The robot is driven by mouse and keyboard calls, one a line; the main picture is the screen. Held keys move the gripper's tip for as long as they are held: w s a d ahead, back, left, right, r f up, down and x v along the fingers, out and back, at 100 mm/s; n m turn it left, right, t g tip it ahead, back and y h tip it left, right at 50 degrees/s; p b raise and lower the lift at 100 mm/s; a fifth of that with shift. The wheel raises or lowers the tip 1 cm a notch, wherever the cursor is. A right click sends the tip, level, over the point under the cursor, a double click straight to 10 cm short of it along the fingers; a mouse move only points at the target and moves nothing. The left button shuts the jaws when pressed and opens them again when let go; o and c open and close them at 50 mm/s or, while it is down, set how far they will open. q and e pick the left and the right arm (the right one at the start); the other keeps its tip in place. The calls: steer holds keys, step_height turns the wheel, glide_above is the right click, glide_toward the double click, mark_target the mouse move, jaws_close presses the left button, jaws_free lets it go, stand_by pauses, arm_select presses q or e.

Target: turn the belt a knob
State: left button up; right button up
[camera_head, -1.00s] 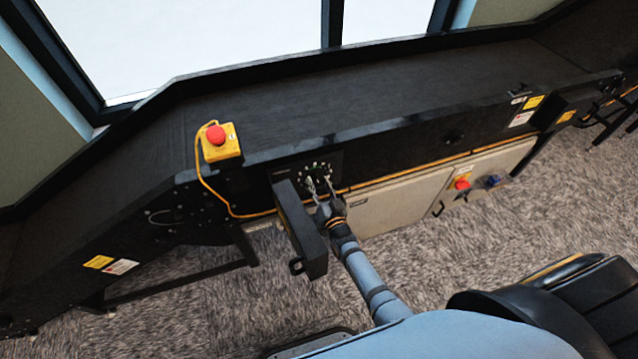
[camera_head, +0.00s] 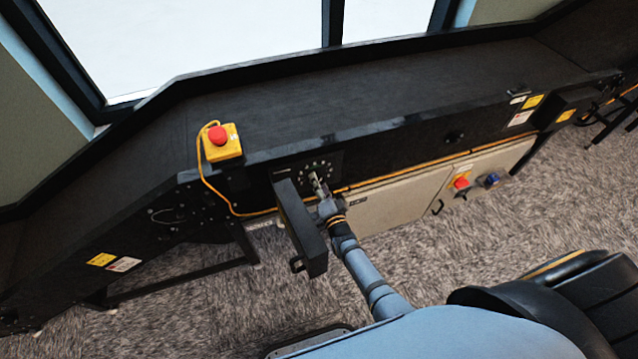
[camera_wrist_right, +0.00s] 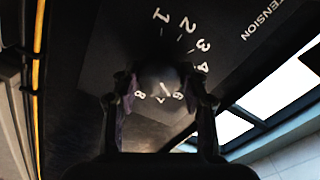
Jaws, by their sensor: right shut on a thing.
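The belt knob is a dark round knob (camera_wrist_right: 160,82) on a black dial plate (camera_head: 330,160) on the side of the conveyor. White numbers ring it, and the word "TENSION" is printed beside them in the right wrist view. My right gripper (camera_head: 317,181) reaches the dial from the front. In the right wrist view its two fingers (camera_wrist_right: 161,92) stand on either side of the knob and are shut on it. The knob's pointer is too dark to read. My left gripper is not in view.
A yellow box with a red stop button (camera_head: 218,137) sits on the conveyor edge, left of the dial. A black box-shaped bracket (camera_head: 300,228) juts out close beside my right gripper. A beige cabinet (camera_head: 395,205) is below right. An orange cable runs along the frame.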

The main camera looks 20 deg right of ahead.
stand_by(0.4)
steer(key=o, duration=1.1)
steer(key=shift+o, duration=0.2)
steer(key=s, duration=0.7)
steer(key=shift+s+d, duration=0.15)
steer(key=shift+s, duration=0.15)
